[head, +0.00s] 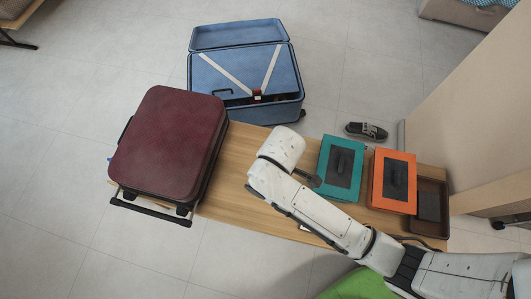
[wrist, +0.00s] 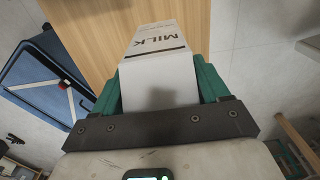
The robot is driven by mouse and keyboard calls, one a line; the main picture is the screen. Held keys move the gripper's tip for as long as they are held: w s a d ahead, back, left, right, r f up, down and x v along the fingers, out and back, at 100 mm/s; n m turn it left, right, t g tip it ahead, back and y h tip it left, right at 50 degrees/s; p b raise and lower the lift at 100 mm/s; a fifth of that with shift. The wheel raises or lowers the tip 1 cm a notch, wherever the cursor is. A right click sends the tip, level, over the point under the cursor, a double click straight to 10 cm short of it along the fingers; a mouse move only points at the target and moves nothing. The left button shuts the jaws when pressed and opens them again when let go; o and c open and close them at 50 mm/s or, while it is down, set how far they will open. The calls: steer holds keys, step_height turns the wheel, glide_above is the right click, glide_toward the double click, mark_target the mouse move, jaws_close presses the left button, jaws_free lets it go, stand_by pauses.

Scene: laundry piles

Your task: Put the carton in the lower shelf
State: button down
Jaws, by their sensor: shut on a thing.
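A white carton (wrist: 158,62) with "MILK" printed on it is held in my gripper (wrist: 160,78) in the wrist view. The green fingers press on its two sides, and its far end points away from the wrist over a wooden surface (wrist: 95,25). I cannot tell whether the carton touches that surface. In the head view my arm reaches over the wooden bench (head: 240,150), and its white links hide the gripper and the carton. I cannot make out a lower shelf in either view.
On the bench stand a maroon suitcase (head: 172,140), a teal box (head: 327,160), an orange box (head: 379,165) and a brown tray (head: 430,182). An open blue suitcase (head: 240,70) and a dark shoe (head: 366,130) lie on the floor behind.

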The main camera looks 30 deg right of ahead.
steer(key=w+f+b, duration=0.2)
steer(key=w+f, duration=0.5)
steer(key=f, duration=0.3)
steer(key=shift+a, duration=0.35)
steer(key=shift+f, duration=0.15)
jaws_free()
step_height(320, 180, up, 12)
steer(key=p, duration=0.2)
steer(key=shift+r, duration=0.2)
